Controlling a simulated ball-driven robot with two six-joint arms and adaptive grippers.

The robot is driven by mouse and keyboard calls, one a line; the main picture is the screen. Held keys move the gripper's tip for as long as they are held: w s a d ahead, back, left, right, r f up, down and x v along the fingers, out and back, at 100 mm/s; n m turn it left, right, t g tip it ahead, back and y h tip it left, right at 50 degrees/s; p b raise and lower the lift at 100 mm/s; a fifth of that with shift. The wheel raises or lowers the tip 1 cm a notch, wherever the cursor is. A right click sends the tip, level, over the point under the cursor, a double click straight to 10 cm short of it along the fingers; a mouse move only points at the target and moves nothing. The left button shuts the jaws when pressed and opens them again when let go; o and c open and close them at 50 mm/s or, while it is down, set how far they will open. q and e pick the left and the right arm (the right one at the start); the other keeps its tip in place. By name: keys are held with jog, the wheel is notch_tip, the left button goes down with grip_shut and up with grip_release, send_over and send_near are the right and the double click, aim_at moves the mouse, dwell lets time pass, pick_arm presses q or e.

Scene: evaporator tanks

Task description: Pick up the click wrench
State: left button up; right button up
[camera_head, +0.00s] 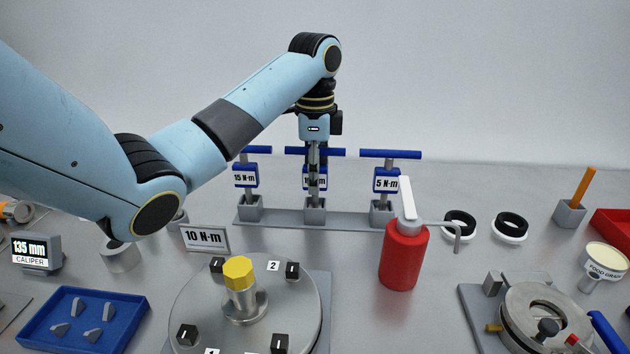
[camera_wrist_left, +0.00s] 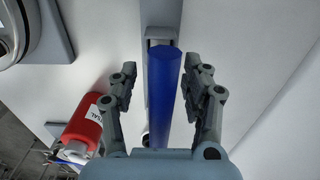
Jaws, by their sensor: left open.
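Three click wrenches with blue T-handles stand upright in a grey rack (camera_head: 345,219): the 15 N·m wrench (camera_head: 246,176) at left, the middle wrench (camera_head: 296,151), and the 5 N·m wrench (camera_head: 387,180) at right. The middle label is partly hidden by my gripper; only "N·m" reads. My left gripper (camera_head: 315,178) points down at the middle wrench. In the left wrist view my gripper (camera_wrist_left: 166,80) is open, with the blue handle (camera_wrist_left: 166,105) between its two fingers. A gap shows on both sides of the handle. My right gripper is out of view.
A sign (camera_head: 205,238) reads 10 N·m. A round plate (camera_head: 200,310) with a yellow hex head (camera_head: 238,272) stands in front of the rack. A red oil can (camera_head: 403,258) stands at front right of the rack. A blue tray (camera_head: 50,335) lies at left.

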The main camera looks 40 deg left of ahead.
pick_arm(q)
jog(key=shift+c, duration=0.3)
grip_shut()
jog(key=shift+r, duration=0.1)
